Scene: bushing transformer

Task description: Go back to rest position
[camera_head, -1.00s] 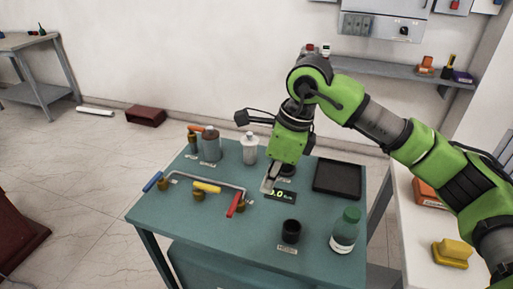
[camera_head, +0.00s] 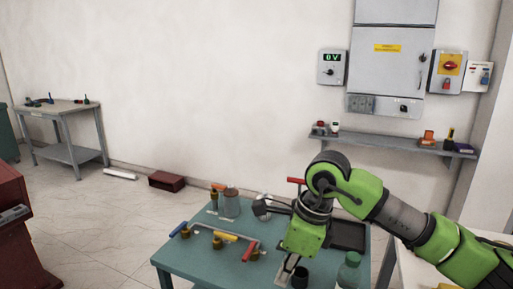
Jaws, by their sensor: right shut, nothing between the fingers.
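My right arm, green and dark grey, reaches in from the right over the teal table (camera_head: 190,262). My left gripper is not in view.
A wall shelf (camera_head: 390,145) and cabinet (camera_head: 390,60) stand behind.

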